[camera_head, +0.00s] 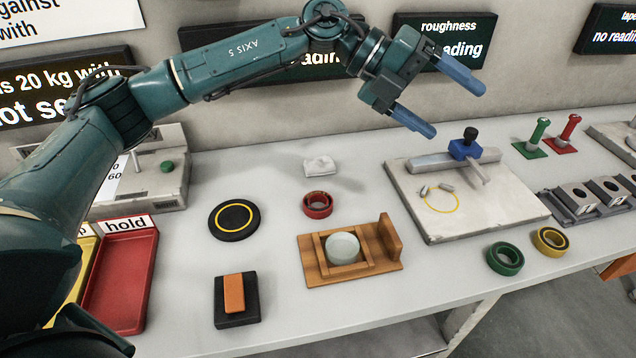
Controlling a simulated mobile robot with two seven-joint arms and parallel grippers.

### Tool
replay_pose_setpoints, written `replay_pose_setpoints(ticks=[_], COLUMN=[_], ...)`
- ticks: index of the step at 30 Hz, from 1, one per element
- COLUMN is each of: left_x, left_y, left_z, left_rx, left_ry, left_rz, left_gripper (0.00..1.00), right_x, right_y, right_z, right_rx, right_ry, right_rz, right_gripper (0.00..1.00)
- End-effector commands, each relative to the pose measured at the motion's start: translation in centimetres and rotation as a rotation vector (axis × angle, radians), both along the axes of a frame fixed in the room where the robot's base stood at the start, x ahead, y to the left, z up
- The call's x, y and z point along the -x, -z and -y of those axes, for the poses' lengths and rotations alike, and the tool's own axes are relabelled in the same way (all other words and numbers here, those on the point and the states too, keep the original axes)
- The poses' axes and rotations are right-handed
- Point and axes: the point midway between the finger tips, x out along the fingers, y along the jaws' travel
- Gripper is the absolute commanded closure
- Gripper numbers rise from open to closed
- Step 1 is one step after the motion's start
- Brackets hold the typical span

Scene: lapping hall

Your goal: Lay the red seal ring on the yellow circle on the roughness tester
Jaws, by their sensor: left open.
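The red seal ring (317,204) lies flat on the bench, behind the wooden fixture. The roughness tester (500,212) is a pale slab at right with a grey bar and a blue block along its back. Its thin yellow circle (456,206) is on the slab's top; small grey pieces lie at the circle's upper edge. My left gripper (448,103) has blue fingers spread wide apart, is empty, and hangs above the back of the bench, up and left of the tester's blue block. My right gripper does not show.
A wooden fixture (318,270) holding a pale disc stands in front of the red ring.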

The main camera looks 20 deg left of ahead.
Motion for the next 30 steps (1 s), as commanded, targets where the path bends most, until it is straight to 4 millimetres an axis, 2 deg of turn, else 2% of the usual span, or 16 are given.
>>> replay_pose_setpoints(ticks=[1, 3, 6, 9, 12, 17, 25, 30], left_x=[0.6, 1.2, 1.5, 1.6, 1.8, 1.9, 2.0, 1.9], left_y=[2.8, 5.9, 8.9, 10.3, 10.6, 11.3, 16.2, 18.2], left_z=[-1.5, -4.2, -8.9, -13.0, -15.8, -17.5, -17.5, -17.5], left_rx=[-0.15, -0.372, -0.662, -0.888, -1.033, -1.12, -1.119, -1.118], left_ry=[0.061, 0.143, 0.228, 0.28, 0.306, 0.319, 0.321, 0.319], left_rz=[0.049, 0.099, 0.133, 0.133, 0.118, 0.101, 0.097, 0.1], left_gripper=[0.19, 0.19, 0.19, 0.19, 0.19, 0.19, 0.19, 0.19], right_x=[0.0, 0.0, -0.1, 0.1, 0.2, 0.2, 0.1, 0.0], right_y=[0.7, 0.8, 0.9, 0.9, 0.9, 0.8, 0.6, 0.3], right_z=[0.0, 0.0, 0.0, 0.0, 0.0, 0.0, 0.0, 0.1], right_rx=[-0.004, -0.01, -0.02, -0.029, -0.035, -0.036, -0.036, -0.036], right_ry=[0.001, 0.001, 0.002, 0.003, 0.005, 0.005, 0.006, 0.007], right_rz=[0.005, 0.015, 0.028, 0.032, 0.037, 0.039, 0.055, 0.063], right_gripper=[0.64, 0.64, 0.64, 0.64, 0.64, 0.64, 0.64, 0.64])
